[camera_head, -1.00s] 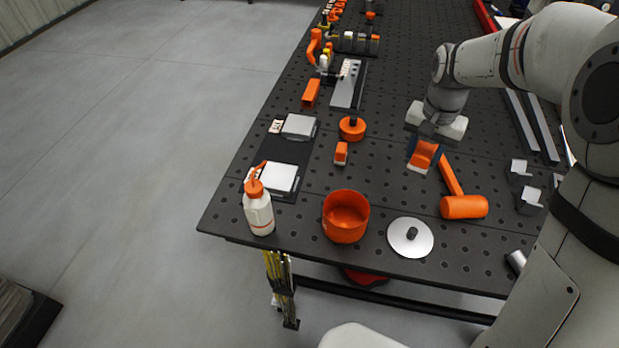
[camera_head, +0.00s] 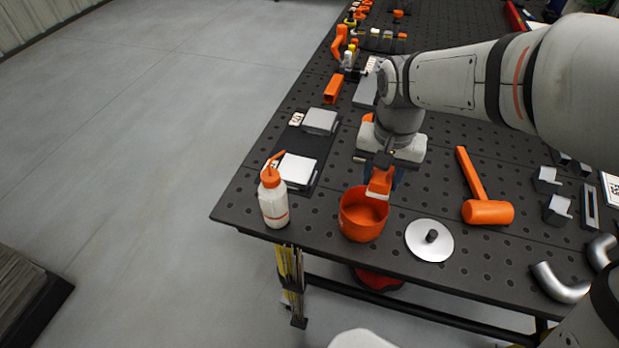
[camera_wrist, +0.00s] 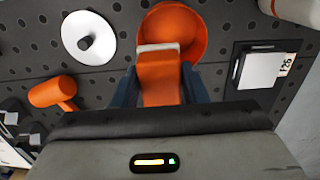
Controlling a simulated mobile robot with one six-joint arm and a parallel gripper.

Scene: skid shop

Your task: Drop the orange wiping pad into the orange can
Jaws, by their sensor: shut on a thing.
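My gripper (camera_head: 381,178) is shut on the orange wiping pad (camera_head: 380,183), which has a pale lower edge. The pad also shows between the dark blue fingers in the wrist view (camera_wrist: 160,78). The orange can (camera_head: 361,222) is open at the top and stands near the table's front edge. In the head view the pad overlaps the back right part of the can's rim. In the wrist view the can (camera_wrist: 187,28) shows just beyond the pad's pale end. I cannot tell how high the pad is above the rim.
A white bottle with an orange cap (camera_head: 273,195) stands left of the can. A round silver lid with a dark knob (camera_head: 430,240) lies to its right. An orange mallet (camera_head: 487,211) lies further right. A pale block on a dark plate (camera_head: 297,169) sits behind the bottle.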

